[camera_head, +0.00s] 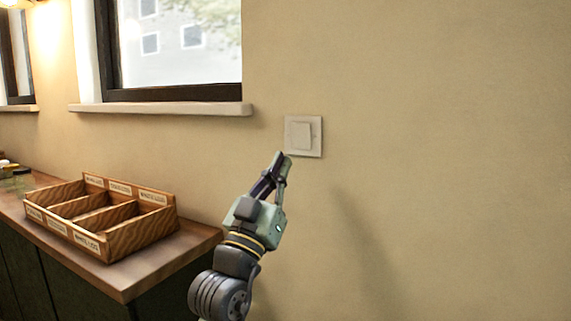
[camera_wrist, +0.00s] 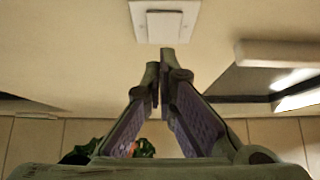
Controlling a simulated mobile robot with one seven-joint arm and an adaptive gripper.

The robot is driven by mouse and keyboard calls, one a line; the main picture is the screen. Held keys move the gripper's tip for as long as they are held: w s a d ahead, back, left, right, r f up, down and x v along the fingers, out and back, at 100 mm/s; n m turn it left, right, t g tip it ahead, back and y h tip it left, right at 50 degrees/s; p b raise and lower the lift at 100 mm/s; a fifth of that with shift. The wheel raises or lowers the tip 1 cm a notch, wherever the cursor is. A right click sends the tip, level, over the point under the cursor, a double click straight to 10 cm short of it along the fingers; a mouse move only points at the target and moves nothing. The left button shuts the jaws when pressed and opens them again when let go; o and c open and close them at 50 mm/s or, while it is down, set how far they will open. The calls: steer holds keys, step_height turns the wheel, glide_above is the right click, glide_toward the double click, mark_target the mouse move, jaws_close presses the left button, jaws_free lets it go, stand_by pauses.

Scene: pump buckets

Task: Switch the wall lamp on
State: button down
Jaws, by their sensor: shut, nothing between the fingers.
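A square white wall switch (camera_head: 303,136) is on the beige wall, right of the window. My gripper (camera_head: 281,156) is shut and empty, with its fingertips just below and left of the switch plate in the head view. In the wrist view the switch (camera_wrist: 165,22) is at the top centre, just beyond the shut fingertips (camera_wrist: 160,68). I cannot tell whether the tips touch the wall; they do not cover the switch's middle.
A wooden counter (camera_head: 130,282) at the left carries a divided wooden box (camera_head: 140,232) with labels, and small jars (camera_head: 20,178) farther back. A window (camera_head: 175,45) with a white sill (camera_head: 165,108) is above it. The wall right of the switch is bare.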

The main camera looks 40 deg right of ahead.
steer(key=s+a+f+b, duration=0.1)
steer(key=a+f+b, duration=0.1)
steer(key=f, duration=0.4)
steer(key=shift+s+a+f, duration=0.25)
steer(key=shift+a, duration=0.55)
